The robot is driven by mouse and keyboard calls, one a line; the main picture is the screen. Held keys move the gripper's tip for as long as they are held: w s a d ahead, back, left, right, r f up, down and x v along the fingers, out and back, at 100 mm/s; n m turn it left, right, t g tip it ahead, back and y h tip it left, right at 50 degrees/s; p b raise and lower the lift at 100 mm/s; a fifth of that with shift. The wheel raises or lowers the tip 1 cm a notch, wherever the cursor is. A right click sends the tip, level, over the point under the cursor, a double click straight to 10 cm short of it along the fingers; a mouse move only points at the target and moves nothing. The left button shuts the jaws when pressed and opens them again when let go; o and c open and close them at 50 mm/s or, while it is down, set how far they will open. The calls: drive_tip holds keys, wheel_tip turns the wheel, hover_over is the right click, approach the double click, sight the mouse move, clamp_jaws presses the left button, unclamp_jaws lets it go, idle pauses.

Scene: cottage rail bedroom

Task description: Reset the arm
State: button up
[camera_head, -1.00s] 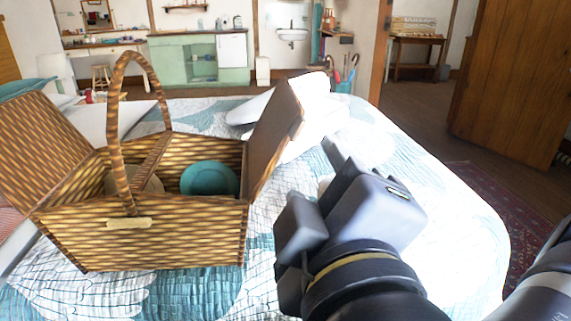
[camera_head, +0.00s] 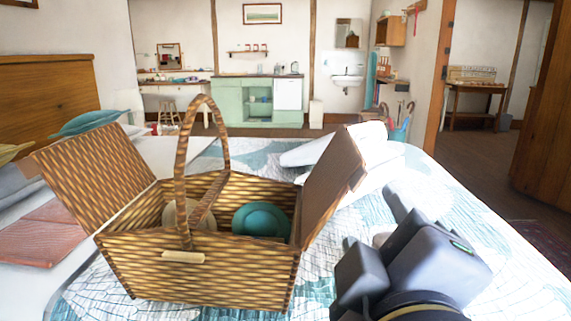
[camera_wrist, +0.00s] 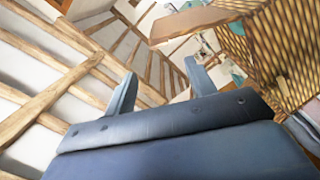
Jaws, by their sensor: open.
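My gripper (camera_head: 392,222) is at the lower right of the head view, over the bed and to the right of a wicker picnic basket (camera_head: 200,270). In the wrist view my gripper (camera_wrist: 160,88) points up toward the ceiling beams, its two fingers apart with nothing between them. The basket also shows at the right of the wrist view (camera_wrist: 268,55). Both its lids stand open, and its handle is upright. A teal round item (camera_head: 262,219) and a beige round item (camera_head: 188,214) sit inside the basket.
The basket stands on a bed with a patterned quilt (camera_head: 450,190). White pillows or folded cloth (camera_head: 310,152) lie behind the right lid. A wooden headboard (camera_head: 55,90) is at left. A green cabinet (camera_head: 228,100) and sink (camera_head: 347,80) stand along the far wall.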

sight(355, 187)
drive_tip(key=shift+w+d+b, duration=0.2)
drive_tip(key=shift+w+b, duration=0.15)
drive_tip(key=shift+w, duration=1.25)
drive_tip(key=shift+w, duration=0.1)
drive_tip(key=shift+s+a, duration=0.1)
drive_tip(key=shift+s, duration=0.15)
drive_tip(key=shift+s+p, duration=0.65)
drive_tip(key=shift+s, duration=1.65)
drive_tip(key=shift+w+d+b, duration=0.2)
drive_tip(key=shift+w+b, duration=0.35)
drive_tip(key=shift+w, duration=2.2)
drive_tip(key=shift+w+d+b, duration=0.15)
drive_tip(key=shift+w+b, duration=0.4)
drive_tip(key=shift+w, duration=2.15)
drive_tip(key=shift+a+r+p, duration=0.2)
drive_tip(key=shift+r+p, duration=0.05)
drive_tip(key=shift+p, duration=0.1)
drive_tip(key=shift+a+n, duration=0.2)
drive_tip(key=shift+n, duration=0.1)
drive_tip(key=shift+f, duration=0.1)
